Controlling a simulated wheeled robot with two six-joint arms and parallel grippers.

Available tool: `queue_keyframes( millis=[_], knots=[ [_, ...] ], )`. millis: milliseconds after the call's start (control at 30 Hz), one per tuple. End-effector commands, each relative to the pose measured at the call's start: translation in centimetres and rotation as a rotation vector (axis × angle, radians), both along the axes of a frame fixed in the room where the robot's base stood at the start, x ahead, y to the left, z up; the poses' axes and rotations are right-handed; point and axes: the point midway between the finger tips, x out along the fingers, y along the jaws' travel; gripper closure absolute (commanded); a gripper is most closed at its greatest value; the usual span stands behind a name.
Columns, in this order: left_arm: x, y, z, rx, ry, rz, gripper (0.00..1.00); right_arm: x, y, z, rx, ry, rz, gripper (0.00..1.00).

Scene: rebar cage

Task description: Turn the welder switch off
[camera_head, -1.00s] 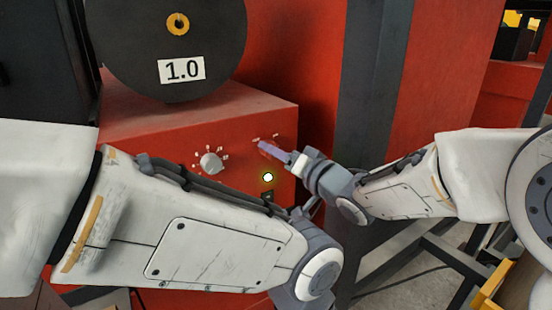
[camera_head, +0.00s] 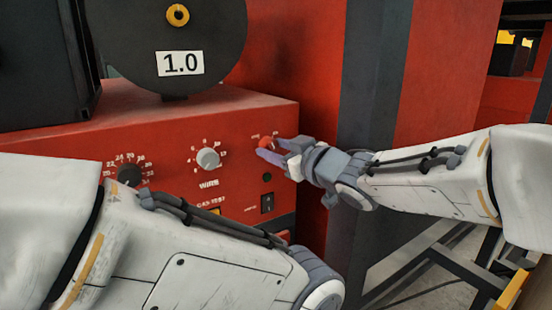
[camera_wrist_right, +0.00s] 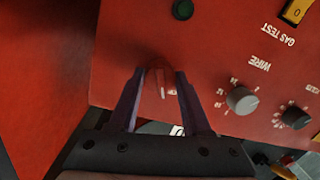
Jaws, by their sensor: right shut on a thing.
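The welder (camera_head: 130,105) is a red box with a control panel. Its red switch knob (camera_head: 265,142) is at the panel's upper right, partly covered by my right gripper (camera_head: 263,149). In the right wrist view the switch knob (camera_wrist_right: 161,82) sits between the two fingers of the right gripper (camera_wrist_right: 160,74), which is shut on it. A pale mark shows along the knob. The round lamp (camera_head: 267,177) below the switch is dark; it also looks dark green in the right wrist view (camera_wrist_right: 183,9). My left arm crosses the lower left; its gripper is out of view.
A grey wire knob (camera_head: 208,158) and a black knob (camera_head: 130,174) are left of the switch. A black rocker (camera_head: 267,203) lies below the lamp. A black spool marked 1.0 (camera_head: 215,40) stands on top. A dark grey post (camera_head: 375,100) rises at right.

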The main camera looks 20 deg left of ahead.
Motion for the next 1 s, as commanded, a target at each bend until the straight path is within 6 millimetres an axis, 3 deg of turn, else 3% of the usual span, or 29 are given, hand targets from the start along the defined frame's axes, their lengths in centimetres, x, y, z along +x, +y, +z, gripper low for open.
queue_keyframes(
  millis=[400,1000],
  knots=[
    [0.0,0.0,-2.5,0.000,0.000,-0.001,0.50,-0.1,0.1,-0.3,-0.172,-0.216,0.003,1.00],
    [0.0,0.0,-2.9,0.000,0.000,-0.001,0.50,-0.2,0.1,-0.2,-0.226,-0.281,0.003,1.00]
  ],
)
